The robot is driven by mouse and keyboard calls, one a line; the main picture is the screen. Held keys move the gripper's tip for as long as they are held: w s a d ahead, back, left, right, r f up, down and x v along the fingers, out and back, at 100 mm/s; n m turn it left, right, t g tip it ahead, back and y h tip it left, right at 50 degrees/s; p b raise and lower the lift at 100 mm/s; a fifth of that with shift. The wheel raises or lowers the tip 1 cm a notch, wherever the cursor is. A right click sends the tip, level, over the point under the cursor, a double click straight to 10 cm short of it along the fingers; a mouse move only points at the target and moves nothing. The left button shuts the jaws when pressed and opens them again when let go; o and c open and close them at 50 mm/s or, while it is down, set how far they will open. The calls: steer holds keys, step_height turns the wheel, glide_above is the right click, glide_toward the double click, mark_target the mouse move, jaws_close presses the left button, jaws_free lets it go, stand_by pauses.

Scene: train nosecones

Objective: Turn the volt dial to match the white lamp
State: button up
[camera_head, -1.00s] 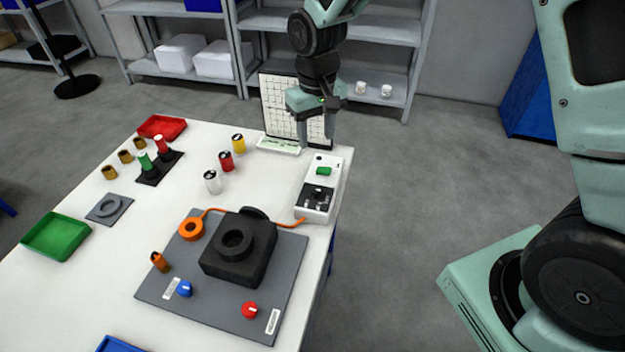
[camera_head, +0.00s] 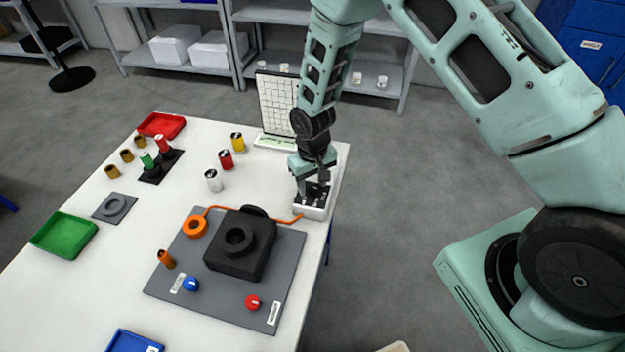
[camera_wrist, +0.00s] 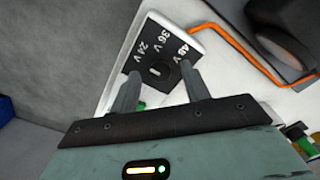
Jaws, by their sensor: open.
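The white power box (camera_head: 312,212) stands at the table's right edge, mostly hidden by my gripper in the head view. In the wrist view its black plate (camera_wrist: 133,62) reads 24 V, 36 V and 48 V. The small dark volt dial (camera_wrist: 157,72) sits below those labels; which label it points to is unclear. My gripper (camera_head: 312,188) is over the plate, its open fingers (camera_wrist: 160,75) on either side of the dial with gaps. Contact cannot be judged. A white cylinder with a dark top (camera_head: 213,180), possibly the white lamp, stands upright on the table.
A red cylinder (camera_head: 226,160) and a yellow one (camera_head: 237,142) stand near the white one. An orange cable (camera_head: 270,217) runs from the box to a grey board (camera_head: 215,308) with a black block (camera_head: 238,262). A gridded panel (camera_head: 276,100) stands behind.

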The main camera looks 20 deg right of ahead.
steer(key=shift+f, duration=0.2)
steer(key=c, duration=1)
